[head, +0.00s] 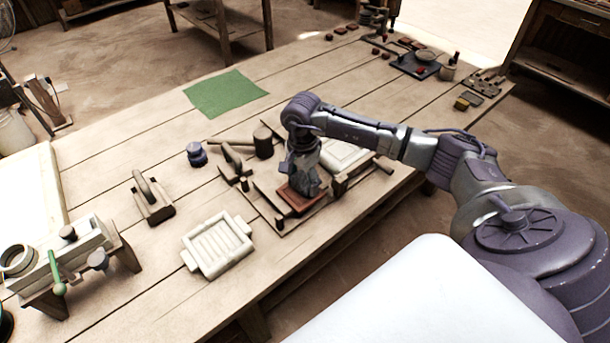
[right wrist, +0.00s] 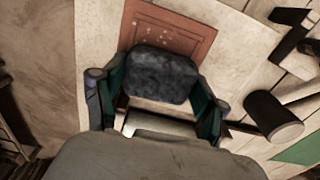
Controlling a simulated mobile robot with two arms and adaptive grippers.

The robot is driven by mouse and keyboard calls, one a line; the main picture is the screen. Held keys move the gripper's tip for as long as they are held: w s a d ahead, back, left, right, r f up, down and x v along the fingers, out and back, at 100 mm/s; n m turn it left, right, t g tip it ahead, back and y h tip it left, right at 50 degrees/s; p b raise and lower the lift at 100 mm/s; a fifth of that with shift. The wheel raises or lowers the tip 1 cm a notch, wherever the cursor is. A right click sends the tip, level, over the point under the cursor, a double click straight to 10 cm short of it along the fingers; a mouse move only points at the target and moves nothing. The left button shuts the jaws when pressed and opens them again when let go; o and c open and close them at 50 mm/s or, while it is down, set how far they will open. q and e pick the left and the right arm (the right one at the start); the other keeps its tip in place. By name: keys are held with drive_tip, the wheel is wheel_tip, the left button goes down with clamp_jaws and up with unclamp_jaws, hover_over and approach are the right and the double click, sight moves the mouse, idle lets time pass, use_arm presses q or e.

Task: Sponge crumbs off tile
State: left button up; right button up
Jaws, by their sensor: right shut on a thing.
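My right gripper (head: 303,180) reaches down over the reddish-brown tile (head: 312,208) near the table's front edge. In the right wrist view, the gripper (right wrist: 158,86) is shut on a dark grey sponge (right wrist: 160,70), one finger at each side. The sponge overlaps the near part of the tile (right wrist: 190,30); whether it touches the surface I cannot tell. Pale crumbs (right wrist: 155,35) show on the tile beyond the sponge. My left gripper is not in view.
A mallet (head: 264,142) and wooden tools lie behind the tile. A ribbed pale tray (head: 218,246) lies left of it, and a wooden hand tool (head: 152,200) farther left. A green cloth (head: 226,93) lies flat farther back, with bare planks around it.

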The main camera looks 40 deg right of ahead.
sight(291, 176)
drive_tip(key=shift+w+a, duration=0.2)
drive_tip(key=shift+a, duration=0.75)
drive_tip(key=shift+w+f+b, duration=0.1)
drive_tip(key=shift+w+b, duration=1.1)
drive_tip(key=shift+b, duration=0.1)
drive_tip(key=shift+w+d, duration=0.1)
drive_tip(key=shift+d, duration=0.55)
drive_tip(key=shift+d+b, duration=0.3)
drive_tip(key=shift+d, duration=0.5)
drive_tip(key=shift+s+a, duration=0.1)
drive_tip(key=shift+s, duration=1.3)
drive_tip(key=shift+s+a+p, duration=0.15)
drive_tip(key=shift+a+p, duration=0.15)
drive_tip(key=shift+a, duration=0.3)
drive_tip(key=shift+w+a, duration=0.2)
drive_tip(key=shift+a, duration=0.55)
drive_tip(key=shift+w+b, duration=0.95)
drive_tip(key=shift+w, duration=0.35)
drive_tip(key=shift+s+d, duration=0.8)
drive_tip(key=shift+r+p, duration=2.35)
drive_tip(key=shift+r, duration=1.7)
